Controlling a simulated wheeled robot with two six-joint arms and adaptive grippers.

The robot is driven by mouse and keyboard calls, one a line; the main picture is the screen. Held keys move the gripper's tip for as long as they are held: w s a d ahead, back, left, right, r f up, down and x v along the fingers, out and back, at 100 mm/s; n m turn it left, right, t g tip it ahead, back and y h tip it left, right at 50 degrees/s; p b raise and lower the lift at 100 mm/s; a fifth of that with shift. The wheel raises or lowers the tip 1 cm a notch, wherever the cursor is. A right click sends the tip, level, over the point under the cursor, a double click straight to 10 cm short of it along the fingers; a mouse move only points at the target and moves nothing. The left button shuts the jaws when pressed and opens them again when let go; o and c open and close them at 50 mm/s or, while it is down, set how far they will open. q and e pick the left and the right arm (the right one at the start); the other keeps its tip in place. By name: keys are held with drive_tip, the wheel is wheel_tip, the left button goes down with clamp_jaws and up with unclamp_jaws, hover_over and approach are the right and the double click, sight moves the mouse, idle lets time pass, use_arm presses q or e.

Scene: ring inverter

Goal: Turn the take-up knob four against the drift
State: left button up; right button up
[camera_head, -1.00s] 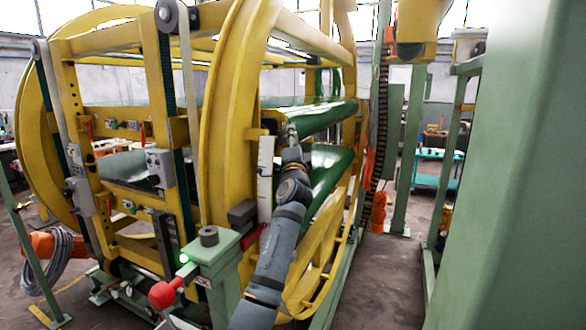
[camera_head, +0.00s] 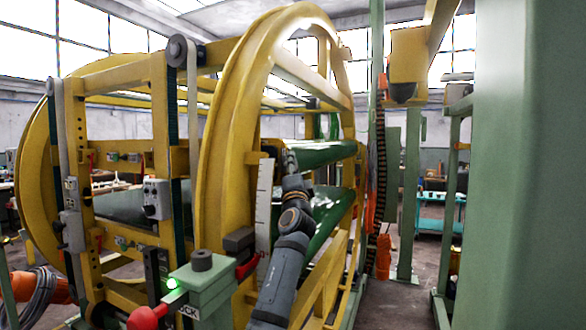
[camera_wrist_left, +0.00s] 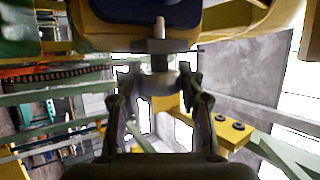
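My left arm rises from the bottom of the head view to the right side of the yellow ring frame (camera_head: 226,130). Its gripper (camera_head: 287,158) is small there and partly lost against the machine near the green roller (camera_head: 325,154). In the left wrist view the two fingers of my left gripper (camera_wrist_left: 161,86) stand apart, with a grey round knob-like part (camera_wrist_left: 162,82) on a pale shaft (camera_wrist_left: 159,27) between them. Gaps show on both sides, and contact cannot be made out. I cannot tell which knob number it is. My right gripper is in no view.
A large green column (camera_head: 530,170) fills the right. Floor shows between the machine and the column.

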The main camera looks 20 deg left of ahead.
use_arm(q)
drive_tip(key=o, duration=0.5)
drive_tip(key=shift+c, duration=0.2)
drive_tip(key=v, duration=1.2)
drive_tip(key=shift+d, duration=0.1)
